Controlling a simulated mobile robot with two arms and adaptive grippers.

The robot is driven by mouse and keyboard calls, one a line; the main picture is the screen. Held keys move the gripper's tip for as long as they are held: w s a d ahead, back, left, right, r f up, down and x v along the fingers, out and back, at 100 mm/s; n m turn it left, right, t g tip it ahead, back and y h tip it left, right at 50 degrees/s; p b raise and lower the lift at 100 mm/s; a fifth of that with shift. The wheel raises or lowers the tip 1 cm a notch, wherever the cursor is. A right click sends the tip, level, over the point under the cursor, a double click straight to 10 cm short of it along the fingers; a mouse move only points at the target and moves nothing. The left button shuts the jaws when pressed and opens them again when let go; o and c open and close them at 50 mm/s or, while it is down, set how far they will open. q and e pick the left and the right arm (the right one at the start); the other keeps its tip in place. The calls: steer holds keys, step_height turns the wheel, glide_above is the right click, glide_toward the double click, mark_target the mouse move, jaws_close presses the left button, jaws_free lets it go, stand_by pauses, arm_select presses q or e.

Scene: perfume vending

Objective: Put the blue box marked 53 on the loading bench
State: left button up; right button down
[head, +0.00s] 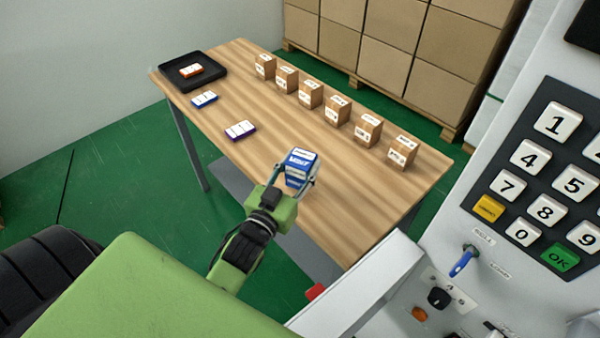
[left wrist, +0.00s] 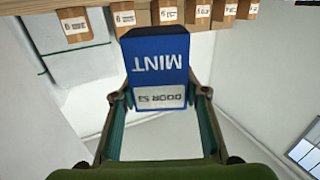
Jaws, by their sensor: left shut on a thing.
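The blue box (head: 300,162) has a white label and is in my left gripper (head: 293,178), over the near edge of the wooden loading bench (head: 335,215) in the head view. In the left wrist view the blue box (left wrist: 155,55) shows "MINT" and "DOOR 53" upside down. The fingers of my left gripper (left wrist: 160,96) are shut on its two sides. I cannot tell whether the box touches the bench top. My right gripper is not in view.
Several small brown cartons (head: 338,110) stand in a row along the bench's far side. A black tray (head: 220,73) holds an orange-and-white box (head: 191,71). A blue-and-white box (head: 204,99) and a purple-and-white box (head: 240,131) lie nearby. A keypad panel (head: 520,185) rises at right.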

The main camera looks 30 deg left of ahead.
mark_target(295, 183)
arm_select(q)
steer(key=shift+w+a+f, duration=0.15)
steer(key=shift+w+f, duration=0.05)
steer(key=shift+f, duration=0.05)
step_height(295, 183, down, 2)
steer(key=shift+w+f, duration=0.1)
steer(key=shift+f, duration=0.5)
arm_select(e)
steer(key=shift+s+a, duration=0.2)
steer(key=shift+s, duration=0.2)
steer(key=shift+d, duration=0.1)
arm_select(q)
steer(key=shift+f, duration=0.2)
steer(key=o, duration=1.2)
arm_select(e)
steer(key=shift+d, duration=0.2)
arm_select(q)
steer(key=shift+r, duration=0.1)
